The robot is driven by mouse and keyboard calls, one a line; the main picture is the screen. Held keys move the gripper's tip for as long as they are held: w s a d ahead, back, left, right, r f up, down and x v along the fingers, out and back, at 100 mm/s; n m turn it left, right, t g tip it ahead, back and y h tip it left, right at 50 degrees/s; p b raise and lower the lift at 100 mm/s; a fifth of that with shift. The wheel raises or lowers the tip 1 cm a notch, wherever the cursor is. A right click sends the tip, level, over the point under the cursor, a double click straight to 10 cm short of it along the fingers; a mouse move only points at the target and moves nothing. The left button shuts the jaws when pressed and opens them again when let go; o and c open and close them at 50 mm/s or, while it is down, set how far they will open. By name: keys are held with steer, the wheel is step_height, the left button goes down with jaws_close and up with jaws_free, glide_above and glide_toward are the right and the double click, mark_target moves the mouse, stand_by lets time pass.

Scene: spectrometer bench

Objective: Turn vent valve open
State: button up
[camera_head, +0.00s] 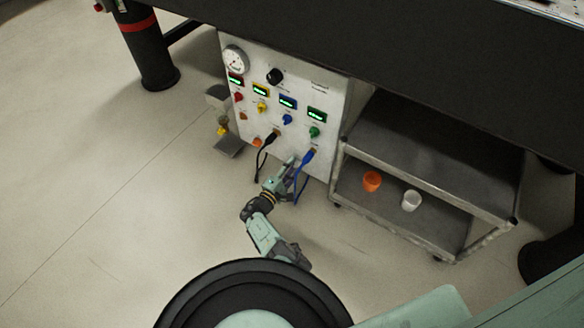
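A pale control panel (297,92) stands under the dark bench, with a round gauge (235,58), a black knob (274,76) and several coloured knobs below green-lit displays. No label is readable, so I cannot tell which part is the vent valve. A small yellow and orange fitting (222,127) sits at the panel's left side. My gripper (288,168) is low in front of the panel, close to a blue plug and cable (307,158). I cannot tell whether it touches the cable. Its fingers are too small and overlapped to read as open or shut.
A black cable (264,150) hangs from the panel left of my gripper, by an orange knob (256,142). A grey cart (420,160) on the right carries an orange cup (372,181) and a white cup (411,201). Floor at left is clear; a dark bench leg (146,50) stands behind.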

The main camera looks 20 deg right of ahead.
steer(key=shift+o, duration=0.9)
